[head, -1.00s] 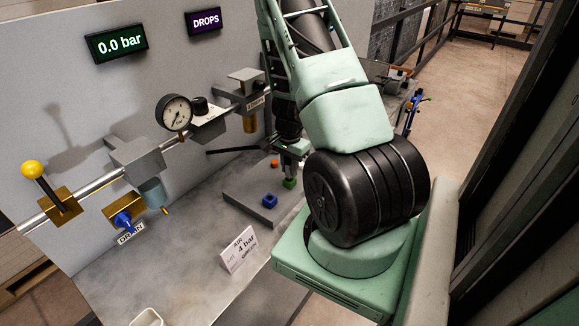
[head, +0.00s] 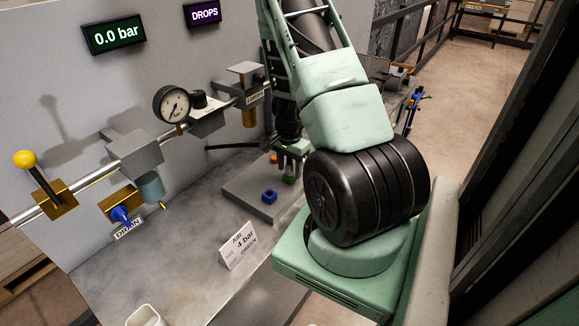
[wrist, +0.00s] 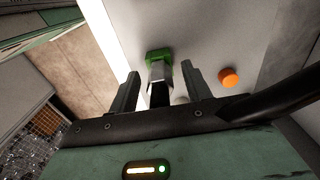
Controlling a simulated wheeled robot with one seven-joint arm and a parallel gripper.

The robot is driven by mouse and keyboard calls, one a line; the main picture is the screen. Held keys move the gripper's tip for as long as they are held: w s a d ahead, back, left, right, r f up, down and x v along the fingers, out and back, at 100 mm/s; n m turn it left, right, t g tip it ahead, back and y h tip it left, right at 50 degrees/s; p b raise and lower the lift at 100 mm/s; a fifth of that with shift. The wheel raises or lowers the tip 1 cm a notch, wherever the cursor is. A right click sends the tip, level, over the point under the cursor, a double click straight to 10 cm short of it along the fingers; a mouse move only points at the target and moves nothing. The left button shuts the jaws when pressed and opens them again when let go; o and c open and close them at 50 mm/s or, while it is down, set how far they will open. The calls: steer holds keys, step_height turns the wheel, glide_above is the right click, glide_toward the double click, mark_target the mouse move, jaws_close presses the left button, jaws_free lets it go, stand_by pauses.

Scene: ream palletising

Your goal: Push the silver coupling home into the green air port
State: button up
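The green air port (head: 290,180) stands on a grey block, just below my gripper (head: 290,160) in the head view. In the wrist view the green port (wrist: 158,56) is straight ahead, between the fingertip lines. The silver coupling (wrist: 160,78) lies between the two fingers of my gripper (wrist: 162,80), its far end against the green port. I cannot tell how deep it sits. A gap shows on each side between coupling and fingers, so my gripper looks open around it. In the head view the coupling is too small to make out.
A blue port (head: 269,196) and an orange port (wrist: 229,77) flank the green one. A black hose (wrist: 285,98) runs off to the right. A card (head: 238,246) reads AIR 4 bar GREEN. The display (head: 115,35) reads 0.0 bar; another (head: 202,13) reads DROPS.

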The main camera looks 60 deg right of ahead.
step_height(320, 180, up, 17)
steer(key=shift+r+p, duration=0.2)
steer(key=shift+p, duration=0.15)
stand_by(0.3)
stand_by(0.5)
